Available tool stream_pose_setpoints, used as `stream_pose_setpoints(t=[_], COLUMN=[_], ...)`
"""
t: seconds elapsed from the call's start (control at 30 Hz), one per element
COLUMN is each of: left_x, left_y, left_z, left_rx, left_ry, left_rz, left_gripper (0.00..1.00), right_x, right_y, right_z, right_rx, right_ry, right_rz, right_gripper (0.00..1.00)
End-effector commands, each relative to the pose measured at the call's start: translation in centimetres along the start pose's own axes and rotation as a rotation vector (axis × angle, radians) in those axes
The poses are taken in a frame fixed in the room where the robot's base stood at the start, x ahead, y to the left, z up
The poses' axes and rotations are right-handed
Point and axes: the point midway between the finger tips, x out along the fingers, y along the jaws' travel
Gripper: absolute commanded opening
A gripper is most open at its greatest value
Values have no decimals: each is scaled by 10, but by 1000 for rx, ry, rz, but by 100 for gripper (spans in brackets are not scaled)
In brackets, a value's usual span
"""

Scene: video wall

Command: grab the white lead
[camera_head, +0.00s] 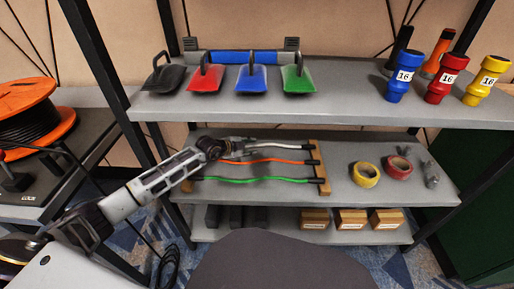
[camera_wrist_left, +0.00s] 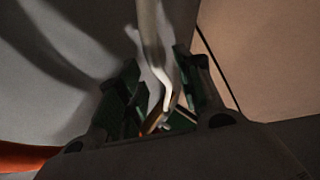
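The white lead (camera_head: 280,146) lies at the back of the middle shelf, above the orange lead (camera_head: 270,160) and the green lead (camera_head: 260,181). Its right end meets a wooden strip (camera_head: 320,168). My left gripper (camera_head: 238,148) is at its left part and hides that end. In the left wrist view the white lead (camera_wrist_left: 150,40) runs down between the two dark green fingers (camera_wrist_left: 158,88). The fingers stand apart, with gaps beside the lead, so the gripper looks open around it. My right gripper is not in view.
Yellow tape (camera_head: 365,174) and red tape (camera_head: 398,168) lie right of the leads. The upper shelf (camera_head: 340,108) spans above the gripper, carrying coloured scoops and connectors. Wooden boxes (camera_head: 351,219) stand below. A black post (camera_head: 110,80) rises beside my left arm.

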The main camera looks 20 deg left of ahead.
Motion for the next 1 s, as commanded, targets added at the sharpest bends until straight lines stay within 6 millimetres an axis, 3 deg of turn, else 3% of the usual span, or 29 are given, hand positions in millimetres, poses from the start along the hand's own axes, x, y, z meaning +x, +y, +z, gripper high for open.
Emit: stream_pose_setpoints(t=[0.33,0.6,1.0], left_x=[0,0,0], left_y=[0,0,-1], left_z=[0,0,-1], left_rx=[0,-1,-1], left_ry=[0,0,1], left_rz=[0,0,-2], left_gripper=[36,1,0], right_x=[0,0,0], right_y=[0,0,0], right_z=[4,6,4], right_rx=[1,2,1], right_ry=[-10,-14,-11], right_rz=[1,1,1], right_gripper=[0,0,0])
